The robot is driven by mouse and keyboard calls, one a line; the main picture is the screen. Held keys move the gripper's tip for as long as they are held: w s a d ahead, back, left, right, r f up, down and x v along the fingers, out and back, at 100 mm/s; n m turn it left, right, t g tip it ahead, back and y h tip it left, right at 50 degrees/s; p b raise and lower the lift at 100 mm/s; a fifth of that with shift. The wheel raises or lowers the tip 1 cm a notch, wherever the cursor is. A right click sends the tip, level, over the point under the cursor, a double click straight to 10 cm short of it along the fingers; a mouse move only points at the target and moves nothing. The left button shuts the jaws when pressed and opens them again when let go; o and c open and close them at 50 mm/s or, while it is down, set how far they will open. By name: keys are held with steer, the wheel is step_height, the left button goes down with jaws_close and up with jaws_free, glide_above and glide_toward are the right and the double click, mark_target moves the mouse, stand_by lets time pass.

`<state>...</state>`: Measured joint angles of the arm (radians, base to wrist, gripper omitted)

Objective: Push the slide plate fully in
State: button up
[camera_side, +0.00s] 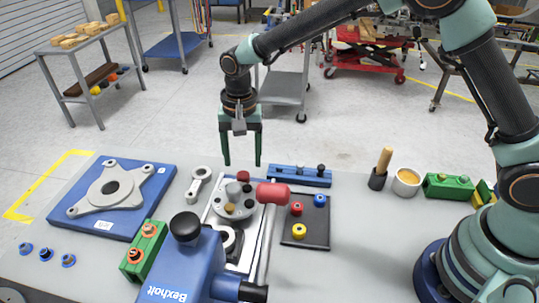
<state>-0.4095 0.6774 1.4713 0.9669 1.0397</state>
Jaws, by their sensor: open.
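My gripper (242,164) is open and empty, pointing down. The disc is on a pale metal plate (209,214), which looks like the slide plate, set between rails in the middle of the table. A blue block marked Bexholt (185,272) with a black knob (185,227) stands in front and hides the plate's near part. How far in the plate is, I cannot tell.
A blue pegged block (300,176) lies behind. A blue board with a grey flange (112,195) and a green block (144,252) are at left. The table's right front is clear.

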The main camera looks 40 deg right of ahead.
mark_target(244, 174)
step_height(244, 174, down, 5)
stand_by(0.3)
jaws_close()
stand_by(1.4)
